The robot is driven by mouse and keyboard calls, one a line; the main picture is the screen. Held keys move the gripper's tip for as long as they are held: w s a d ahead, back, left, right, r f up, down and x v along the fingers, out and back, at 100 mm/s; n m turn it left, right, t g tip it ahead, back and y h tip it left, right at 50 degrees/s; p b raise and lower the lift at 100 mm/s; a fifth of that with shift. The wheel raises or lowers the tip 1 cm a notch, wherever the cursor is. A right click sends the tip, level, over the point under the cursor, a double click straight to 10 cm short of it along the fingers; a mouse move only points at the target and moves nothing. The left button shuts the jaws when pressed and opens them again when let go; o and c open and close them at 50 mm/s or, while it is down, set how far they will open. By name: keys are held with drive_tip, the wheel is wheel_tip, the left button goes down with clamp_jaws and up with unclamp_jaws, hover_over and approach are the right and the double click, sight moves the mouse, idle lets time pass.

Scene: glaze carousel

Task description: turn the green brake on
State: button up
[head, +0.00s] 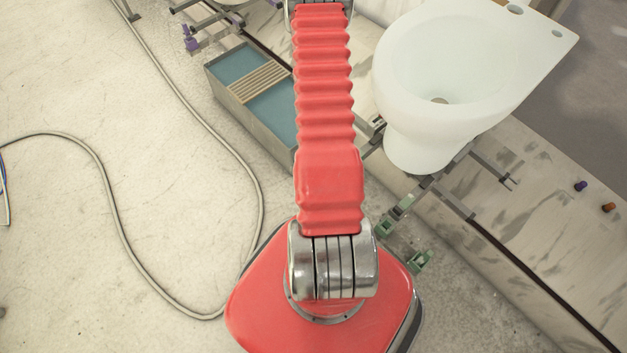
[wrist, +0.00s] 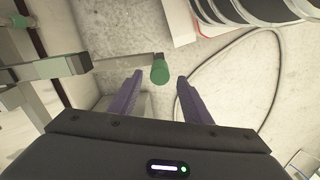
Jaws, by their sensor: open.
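In the wrist view my gripper (wrist: 160,82) is open, its two purple fingers spread apart. A green rounded knob (wrist: 160,72) on the end of a thin metal rod shows between the fingertips; I cannot tell whether it lies at their depth, and no touch shows. A second green part (wrist: 63,66) sits on a metal bar to the left. In the head view two green parts, one by the frame (head: 385,225) and one nearer (head: 420,262), show right of my red arm. I cannot tell for sure which is the brake. My gripper is not visible in the head view.
A white toilet bowl (head: 440,75) stands on metal arms at the upper right. A grey trough with blue water (head: 228,65) is behind my arm. Purple and orange knobs (head: 608,207) are on the ledge at right. A cable (head: 130,255) lies on the open floor at left.

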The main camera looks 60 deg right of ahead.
drive_tip(key=shift+f, duration=2.85)
drive_tip(key=shift+c, duration=0.5)
clamp_jaws()
drive_tip(key=shift+a, duration=0.15)
